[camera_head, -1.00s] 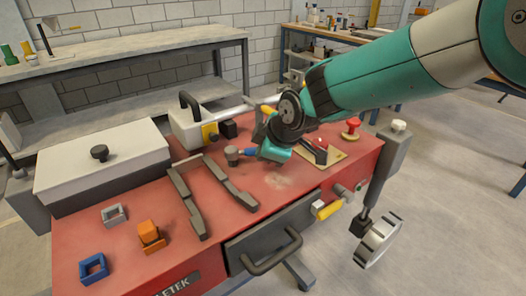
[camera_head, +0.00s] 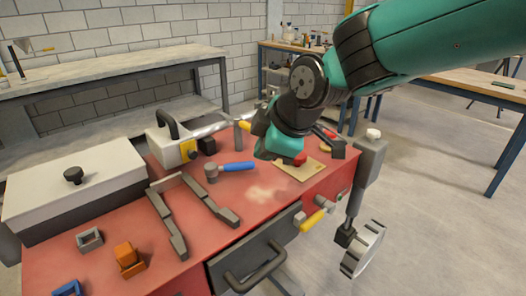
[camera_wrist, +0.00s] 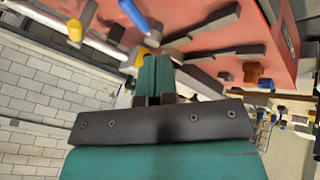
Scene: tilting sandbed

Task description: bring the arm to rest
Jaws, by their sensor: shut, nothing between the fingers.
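My arm's teal wrist (camera_head: 285,135) hangs over the back right part of the red bench (camera_head: 105,250), clear of its top as far as I can see. In the wrist view my gripper (camera_wrist: 154,75) shows its two narrow fingers side by side. They are shut with nothing between them. In the head view the fingertips are hard to make out behind the wrist.
A blue-handled tool (camera_head: 238,166) and a dark angled bracket (camera_head: 168,222) lie left of the wrist. A wooden plate (camera_head: 299,168) lies below it. A white lidded box (camera_head: 75,190), a drawer handle (camera_head: 262,268) and a hanging wheel (camera_head: 363,250) stand around.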

